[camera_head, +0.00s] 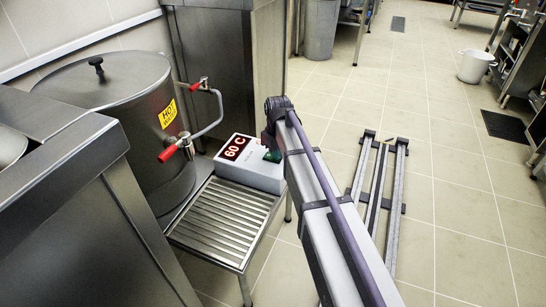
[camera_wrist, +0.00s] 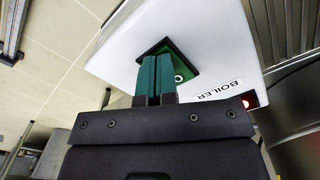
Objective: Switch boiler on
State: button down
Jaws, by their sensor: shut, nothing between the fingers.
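The boiler (camera_head: 112,95) is a large steel pot with a black-knobbed lid, a yellow HOT sticker and red-handled taps, at the left in the head view. Its white control box (camera_head: 247,172) shows a red "60 C" display. A green switch (camera_head: 272,155) in a dark frame sits on the box. In the wrist view the green switch (camera_wrist: 182,62) lies beside the word BOILER on the white box (camera_wrist: 205,30). My gripper (camera_wrist: 156,62) is shut and empty, its teal fingertips over the switch and hiding part of it. I cannot tell whether they touch.
A slatted steel stand (camera_head: 222,222) is below the taps and in front of the box. A steel counter (camera_head: 60,210) fills the lower left. My arm crosses the middle of the head view. Tiled floor (camera_head: 460,220) is open at the right, with a white bucket (camera_head: 476,66) farther back.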

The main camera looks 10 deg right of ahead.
jog(key=shift+r+p, duration=3.55)
jog(key=shift+r, duration=0.05)
jog(key=shift+f, duration=0.1)
jog(key=s+r+m+p, duration=0.3)
jog(key=s+m, duration=0.2)
jog(key=s, duration=1.8)
notch_tip(320, 180, up, 38)
jog(key=p, duration=3.7)
jog(key=shift+f, duration=0.15)
